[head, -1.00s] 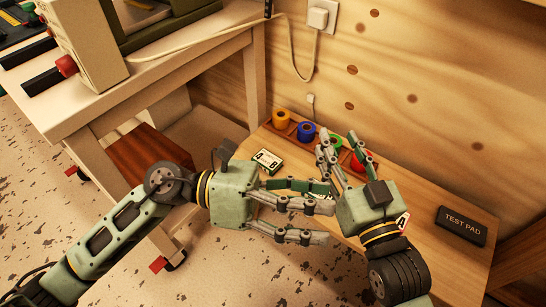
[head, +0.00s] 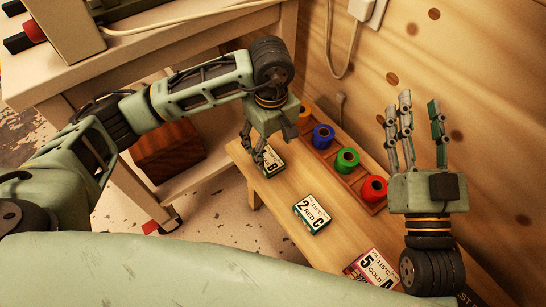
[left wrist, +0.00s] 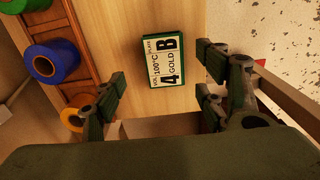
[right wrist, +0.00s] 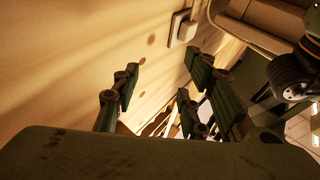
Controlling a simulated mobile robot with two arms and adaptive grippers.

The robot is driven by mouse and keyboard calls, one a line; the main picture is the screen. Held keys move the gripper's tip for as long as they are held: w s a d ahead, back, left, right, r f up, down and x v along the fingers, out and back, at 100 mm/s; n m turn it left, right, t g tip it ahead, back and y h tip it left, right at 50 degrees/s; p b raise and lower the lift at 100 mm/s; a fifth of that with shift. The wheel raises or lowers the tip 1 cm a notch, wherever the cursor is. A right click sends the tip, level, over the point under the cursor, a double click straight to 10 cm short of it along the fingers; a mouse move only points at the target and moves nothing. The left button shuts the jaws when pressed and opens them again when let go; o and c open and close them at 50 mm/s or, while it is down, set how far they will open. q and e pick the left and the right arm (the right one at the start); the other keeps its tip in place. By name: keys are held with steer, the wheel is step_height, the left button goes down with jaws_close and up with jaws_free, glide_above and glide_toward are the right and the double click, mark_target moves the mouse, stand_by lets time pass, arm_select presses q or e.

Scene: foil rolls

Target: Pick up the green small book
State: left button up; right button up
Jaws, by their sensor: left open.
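A small book (head: 271,163) with a white "B" label and dark green edges lies at the left end of the wooden bench. In the left wrist view the same book (left wrist: 165,61) reads "4 GOLD B". My left gripper (head: 257,158) is above it, pointing down, open and empty; in the left wrist view its fingers are on either side of the book. Its fingers partly cover the book in the head view. Another green-edged book (head: 312,213), "2 RED C", lies mid-bench. My right gripper (head: 416,118) is open and empty, fingers up, near the wall.
A red-edged book (head: 372,267), "5 GOLD A", lies at the bench's near end. Blue (head: 323,136), green (head: 347,160) and red (head: 373,188) rolls stand in a wooden rack along the wall. A white table (head: 200,60) stands at the left.

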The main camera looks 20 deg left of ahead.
mark_target(269, 160)
arm_select(q)
steer(key=shift+s+f, duration=0.1)
steer(key=shift+f, duration=0.45)
steer(key=f, duration=0.1)
steer(key=f+b, duration=0.1)
steer(key=f, duration=0.2)
steer(key=shift+s+a+f+b, duration=0.15)
steer(key=shift+s+b, duration=0.1)
steer(key=shift+b, duration=0.15)
steer(key=shift+f, duration=0.15)
steer(key=c, duration=1.3)
arm_select(e)
steer(key=s+r+t+y, duration=0.2)
steer(key=s+r+t, duration=0.3)
steer(key=r, duration=0.2)
steer(key=shift+d+r, duration=0.15)
steer(key=shift+r, duration=0.25)
arm_select(q)
steer(key=shift+r, duration=0.2)
arm_select(e)
steer(key=shift+w, duration=0.2)
